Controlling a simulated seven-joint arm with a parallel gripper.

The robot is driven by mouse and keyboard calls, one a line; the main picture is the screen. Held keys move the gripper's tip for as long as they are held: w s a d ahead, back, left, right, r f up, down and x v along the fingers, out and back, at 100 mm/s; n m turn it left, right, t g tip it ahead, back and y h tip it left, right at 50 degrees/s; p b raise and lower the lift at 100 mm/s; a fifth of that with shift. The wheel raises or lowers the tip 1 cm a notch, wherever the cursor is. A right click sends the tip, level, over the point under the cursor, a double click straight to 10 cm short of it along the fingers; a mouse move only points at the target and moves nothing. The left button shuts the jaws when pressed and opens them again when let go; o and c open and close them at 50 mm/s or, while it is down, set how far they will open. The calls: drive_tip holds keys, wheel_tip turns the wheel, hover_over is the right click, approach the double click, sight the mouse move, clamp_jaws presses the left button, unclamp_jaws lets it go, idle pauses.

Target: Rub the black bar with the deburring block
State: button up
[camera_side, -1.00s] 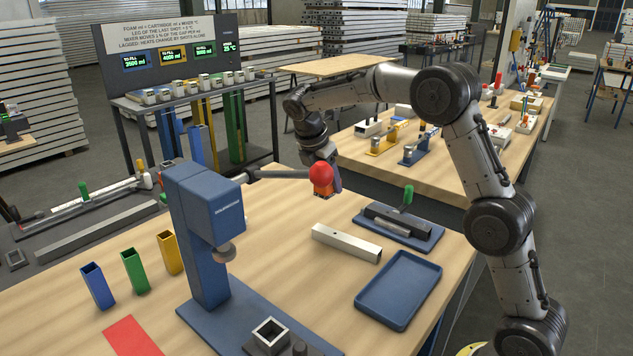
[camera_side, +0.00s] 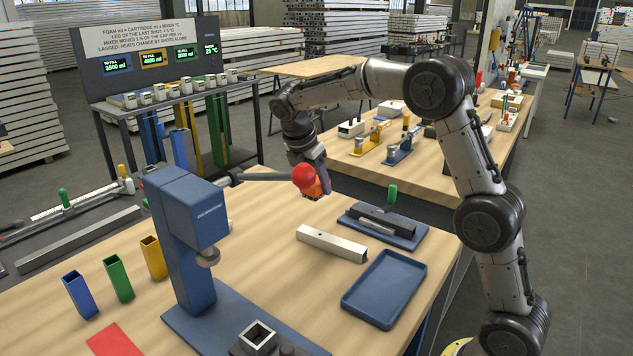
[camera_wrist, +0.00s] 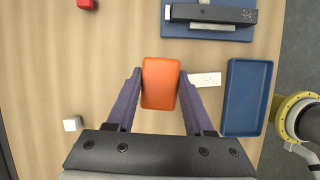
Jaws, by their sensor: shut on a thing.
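My gripper (camera_side: 318,184) is shut on an orange block (camera_wrist: 160,83), which I take to be the deburring block. In the side view the block (camera_side: 317,192) is partly hidden by the red knob in front of it. In the wrist view it sits between my two fingers, above the wood table. The black bar (camera_side: 381,219) lies on a blue fixture (camera_side: 405,240) with an upright green handle, to the right of my gripper. In the wrist view the bar (camera_wrist: 213,13) is at the top right. The block and the bar are apart.
A blue press (camera_side: 186,240) has a lever with a red knob (camera_side: 304,177), close to my gripper in the side view. A silver square tube (camera_side: 331,243) and an empty blue tray (camera_side: 384,290) lie in front of the fixture. Bare wood lies left of the tube.

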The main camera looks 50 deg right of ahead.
drive_tip(key=s+d+f+m+g, duration=0.2)
drive_tip(key=s+d+m, duration=0.25)
drive_tip(key=s, duration=0.25)
drive_tip(key=r+m+g+y, duration=0.1)
drive_tip(key=m, duration=0.3)
hover_over(414, 228)
drive_tip(key=shift+f, duration=3.8)
drive_tip(key=shift+w+d+f, duration=0.1)
drive_tip(key=shift+w+f, duration=0.05)
drive_tip(key=shift+w, duration=0.3)
clamp_jaws()
drive_tip(key=shift+w+f, duration=0.1)
drive_tip(key=shift+w, duration=1.7)
drive_tip(key=shift+s, duration=2.2)
wheel_tip(414, 228, up, 8)
